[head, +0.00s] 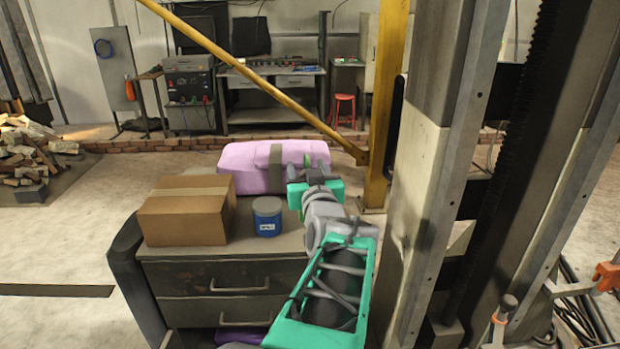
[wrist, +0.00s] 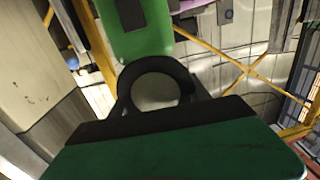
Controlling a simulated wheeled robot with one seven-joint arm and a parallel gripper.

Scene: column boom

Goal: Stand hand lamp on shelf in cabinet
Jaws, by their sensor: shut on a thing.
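My gripper (head: 308,172) is shut on the hand lamp, held above the right end of a drawer unit. In the head view, only a small green part of the lamp (head: 306,160) shows past my gripper, in front of the pink bag. In the wrist view, a bright green body with a dark panel (wrist: 135,35) shows at the top, with a black ring (wrist: 156,88) below it. The lamp's lower end is hidden in the head view. I cannot make out the shelf for the lamp in either view.
The grey drawer unit (head: 215,278) carries a cardboard box (head: 185,212), a blue-labelled tin (head: 267,217) and a pink bag (head: 245,165). A yellow post (head: 390,100) with a diagonal brace stands behind my arm. A workbench (head: 275,90) and red stool (head: 344,108) are farther back.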

